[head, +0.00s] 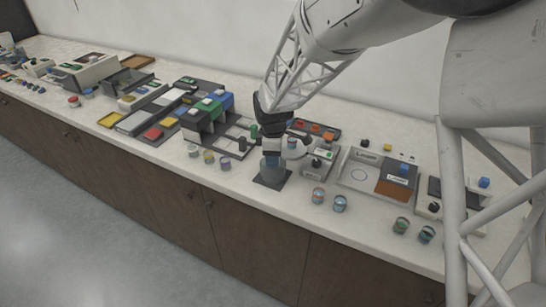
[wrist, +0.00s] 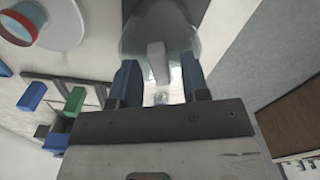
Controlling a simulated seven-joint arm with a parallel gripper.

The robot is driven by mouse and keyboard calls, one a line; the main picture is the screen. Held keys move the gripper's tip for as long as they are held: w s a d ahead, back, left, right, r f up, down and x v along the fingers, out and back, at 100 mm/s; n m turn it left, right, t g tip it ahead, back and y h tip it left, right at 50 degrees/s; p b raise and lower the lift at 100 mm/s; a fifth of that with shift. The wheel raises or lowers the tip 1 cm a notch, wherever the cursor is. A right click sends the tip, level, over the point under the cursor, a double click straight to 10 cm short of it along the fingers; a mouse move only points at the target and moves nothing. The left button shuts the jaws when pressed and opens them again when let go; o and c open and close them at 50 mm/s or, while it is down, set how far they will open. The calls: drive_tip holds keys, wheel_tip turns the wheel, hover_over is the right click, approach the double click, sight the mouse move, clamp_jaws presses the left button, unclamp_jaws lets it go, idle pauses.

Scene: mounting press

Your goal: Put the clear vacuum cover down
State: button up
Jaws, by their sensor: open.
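The clear vacuum cover (wrist: 135,42) shows in the wrist view as a see-through round dome with a light grey upright handle (wrist: 157,62). My gripper (wrist: 160,78) is open, with its two blue fingers on either side of the handle and a gap visible to each. In the head view the cover (head: 270,164) is a faint bluish shape under my gripper (head: 271,153). It stands over the dark square plate (head: 270,182) near the front of the counter. Its lower rim is too small to make out clearly.
Small round jars stand close by: several left of the plate (head: 209,157) and two at its right (head: 318,196). A grey device (head: 318,162) is just right of my gripper.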

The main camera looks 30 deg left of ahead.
wheel_tip(320, 180, up, 12)
drive_tip(key=shift+f, duration=0.15)
idle(0.5)
idle(0.7)
drive_tip(key=s+d+r+m, duration=0.2)
drive_tip(key=d+r+m, duration=0.1)
drive_tip(key=d, duration=0.7)
drive_tip(key=s+d+r+m+t, duration=0.1)
drive_tip(key=d+r+m, duration=0.25)
drive_tip(key=d, duration=0.65)
drive_tip(key=s+d+r+m, duration=0.2)
drive_tip(key=d+r+m, duration=0.15)
drive_tip(key=d, duration=0.65)
drive_tip(key=s+d+f+m+t, duration=0.1)
drive_tip(key=s+d+f+m, duration=0.1)
drive_tip(key=s+d+m, duration=1)
drive_tip(key=s+d, duration=0.7)
drive_tip(key=d, duration=0.1)
drive_tip(key=shift+s+d+m+t, duration=0.2)
drive_tip(key=shift+s+m+t, duration=0.1)
drive_tip(key=shift+s, duration=0.05)
